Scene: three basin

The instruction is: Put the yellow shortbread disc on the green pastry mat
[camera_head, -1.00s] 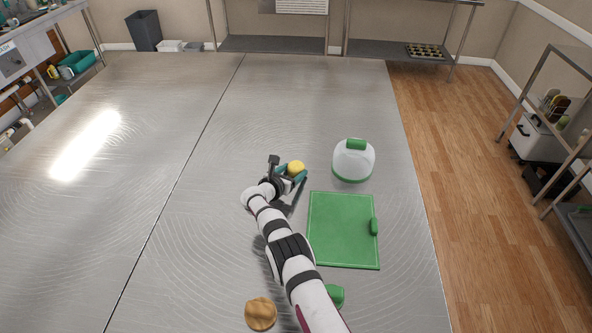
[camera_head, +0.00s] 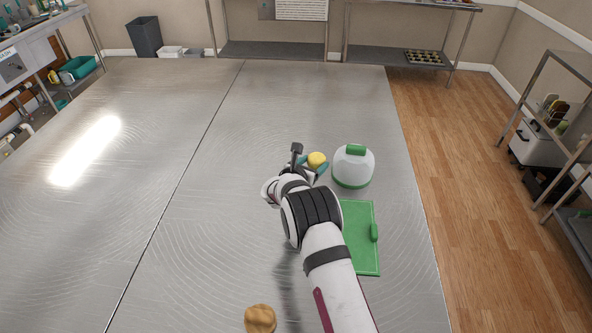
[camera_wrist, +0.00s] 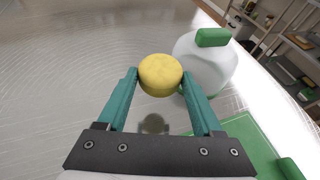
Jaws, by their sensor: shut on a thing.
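The yellow shortbread disc (camera_head: 317,159) is held between the teal fingertips of my gripper (camera_head: 316,168). In the wrist view the disc (camera_wrist: 160,75) sits at the tips of my gripper (camera_wrist: 161,82), with its shadow on the steel table below, so it is above the surface. The green pastry mat (camera_head: 362,250) lies on the table, nearer than the gripper and to its right; my arm covers its left part. A corner of the mat (camera_wrist: 255,140) shows at the lower right of the wrist view.
A white container with a green lid handle and green base (camera_head: 352,167) stands just right of my gripper. A brown round item (camera_head: 260,319) lies at the front. The steel table (camera_head: 150,230) is clear to the left.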

